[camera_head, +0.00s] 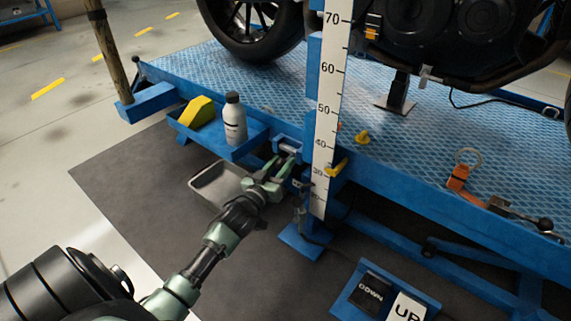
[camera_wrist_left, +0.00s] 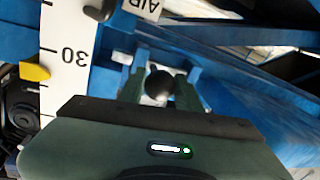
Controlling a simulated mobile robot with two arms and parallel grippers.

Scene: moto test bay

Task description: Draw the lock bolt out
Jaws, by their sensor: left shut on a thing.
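My left gripper (camera_head: 281,172) reaches in from the lower left to the blue lift frame, just left of the white height scale. In the left wrist view its two green fingers (camera_wrist_left: 160,92) are closed on the round black knob of the lock bolt (camera_wrist_left: 160,83), one finger on each side. The bolt's shaft is hidden behind the knob and fingers. In the head view the knob is hidden by the gripper. My right gripper is not in view.
The height scale (camera_head: 326,110) stands close right of the gripper, with a yellow pointer (camera_head: 337,168). A blue side tray (camera_head: 246,146) holds a grey bottle (camera_head: 235,120) and a yellow block (camera_head: 197,112). A grey pan (camera_head: 214,184) lies below. A DOWN/UP pedal box (camera_head: 345,302) stands front right.

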